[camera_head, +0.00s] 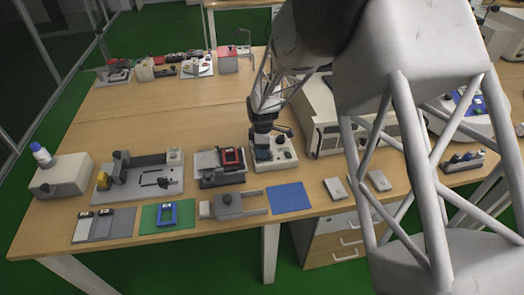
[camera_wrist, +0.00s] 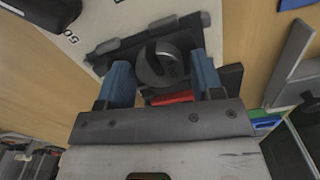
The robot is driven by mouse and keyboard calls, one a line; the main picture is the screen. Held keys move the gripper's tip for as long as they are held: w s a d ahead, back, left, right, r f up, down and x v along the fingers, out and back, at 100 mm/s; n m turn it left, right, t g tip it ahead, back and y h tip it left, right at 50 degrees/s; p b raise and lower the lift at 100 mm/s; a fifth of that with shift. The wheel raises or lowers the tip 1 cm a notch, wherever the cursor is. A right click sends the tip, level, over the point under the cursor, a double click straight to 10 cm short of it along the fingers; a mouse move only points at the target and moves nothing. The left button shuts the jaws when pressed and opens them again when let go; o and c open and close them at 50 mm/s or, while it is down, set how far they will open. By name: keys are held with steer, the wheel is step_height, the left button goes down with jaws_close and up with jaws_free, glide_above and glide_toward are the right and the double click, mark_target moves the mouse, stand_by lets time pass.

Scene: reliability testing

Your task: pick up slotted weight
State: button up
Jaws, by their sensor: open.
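The slotted weight (camera_wrist: 164,62), a dark grey round disc with markings on its face, shows in the wrist view between my gripper's two blue fingers. It sits against a black holder (camera_wrist: 105,48) on a white base. My gripper (camera_wrist: 162,72) is open, with one finger on each side of the disc; I cannot tell whether either finger touches it. In the head view my gripper (camera_head: 263,152) is low over a white device (camera_head: 287,158) near the table's middle, and the weight cannot be made out there.
A black and red device (camera_head: 221,168) stands just left of my gripper. A large white cabinet (camera_head: 325,125) is close on the right. A grey fixture (camera_head: 230,205) and a blue mat (camera_head: 289,198) lie in front. Bare table (camera_head: 170,115) is free behind left.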

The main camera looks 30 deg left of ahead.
stand_by(0.4)
steer(key=c, duration=0.8)
steer(key=shift+r, duration=0.1)
steer(key=shift+r, duration=4.95)
